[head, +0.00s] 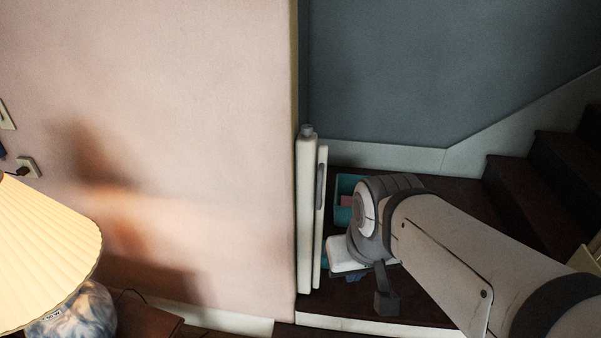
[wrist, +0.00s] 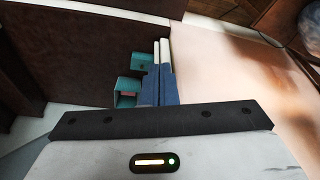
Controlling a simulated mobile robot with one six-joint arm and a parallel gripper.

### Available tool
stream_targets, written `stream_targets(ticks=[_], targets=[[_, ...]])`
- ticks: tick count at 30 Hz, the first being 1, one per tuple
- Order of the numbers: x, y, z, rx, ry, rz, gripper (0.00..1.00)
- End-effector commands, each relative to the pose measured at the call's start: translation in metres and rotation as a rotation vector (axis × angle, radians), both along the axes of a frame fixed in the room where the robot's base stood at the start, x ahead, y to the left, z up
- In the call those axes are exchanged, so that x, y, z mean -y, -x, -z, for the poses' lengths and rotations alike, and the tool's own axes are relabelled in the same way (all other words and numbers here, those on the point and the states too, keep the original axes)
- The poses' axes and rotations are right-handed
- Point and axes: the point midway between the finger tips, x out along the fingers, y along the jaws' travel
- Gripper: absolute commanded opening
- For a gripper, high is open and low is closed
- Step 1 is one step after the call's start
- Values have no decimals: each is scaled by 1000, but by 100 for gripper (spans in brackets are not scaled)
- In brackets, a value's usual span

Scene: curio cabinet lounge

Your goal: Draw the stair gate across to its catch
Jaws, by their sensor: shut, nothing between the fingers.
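The stair gate (head: 307,215) stands upright and drawn in at the wall's edge, left of the stairs. Its white leading bar (head: 320,225) stands close beside the post and carries a grey upright handle (head: 321,186). My gripper is just right of the bar, partly hidden by my arm in the head view. In the wrist view its blue fingers (wrist: 160,88) are together, with nothing seen between them. Pale upright strips, apparently the gate, show just beyond them. Whether the fingers touch the bar is unclear. I cannot make out the catch.
Teal containers (head: 343,190) are on the dark floor behind my gripper. Dark stairs (head: 560,165) rise at the right. A cream piece (head: 585,260) shows at the right edge. A lit lamp (head: 45,245) stands on a wooden table (head: 145,318) at the left.

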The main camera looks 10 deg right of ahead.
Motion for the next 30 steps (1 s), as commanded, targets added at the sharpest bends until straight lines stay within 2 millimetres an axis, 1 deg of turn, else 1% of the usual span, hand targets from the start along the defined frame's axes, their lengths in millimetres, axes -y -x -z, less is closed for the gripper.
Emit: stream_targets(ticks=[5,7,8,11,14,15,17,18,20,21,24,27,30], targets=[[0,0,0,0,0,0,0],[1,-3,2,6,5,-9,0],[1,-6,4,12,9,-17,0],[4,-28,13,61,41,-79,0],[10,-66,28,151,105,-191,0],[12,-84,35,195,140,-247,0],[16,-112,46,264,199,-339,0],[17,-130,53,312,242,-401,0],[19,-155,64,384,308,-493,0],[20,-171,70,432,354,-553,0],[19,-207,87,547,472,-699,0],[17,-237,104,665,600,-835,0],[12,-259,120,782,734,-954,0]])
